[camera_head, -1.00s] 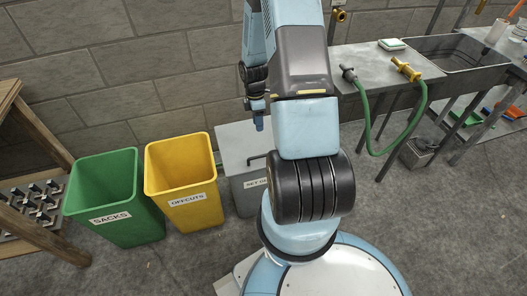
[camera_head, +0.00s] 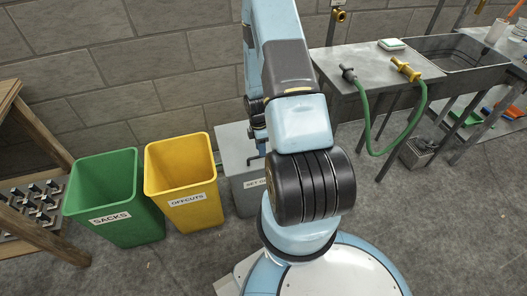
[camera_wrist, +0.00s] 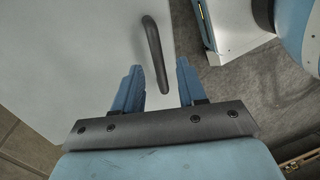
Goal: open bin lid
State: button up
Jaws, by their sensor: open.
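The grey bin (camera_head: 243,195) stands right of the yellow bin, its label partly hidden by my arm. Its flat grey lid (camera_head: 232,150) is shut. A dark curved bar handle (camera_wrist: 153,55) on the lid (camera_wrist: 85,60) shows in the wrist view. My gripper (camera_wrist: 160,78) is open, with blue fingers spread. The near end of the handle appears between the fingers in that view; I cannot tell whether they touch it. In the head view my gripper (camera_head: 259,143) is just above the lid, partly hidden by my arm.
A yellow bin (camera_head: 182,181) marked OFFCUTS and a green bin (camera_head: 118,200) marked SACKS stand open to the left. A wooden rack (camera_head: 35,140) is at far left. A metal bench (camera_head: 370,62) with a green hose (camera_head: 368,120) stands at right. A block wall is behind.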

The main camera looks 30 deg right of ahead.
jog(key=shift+s+a+f, duration=0.1)
jog(key=shift+s+f, duration=0.05)
jog(key=shift+f, duration=0.55)
jog(key=shift+s+f, duration=0.15)
jog(key=shift+f, duration=0.5)
jog(key=shift+c, duration=0.3)
jog(key=c, duration=0.6)
grip_shut()
jog(key=shift+s, duration=0.1)
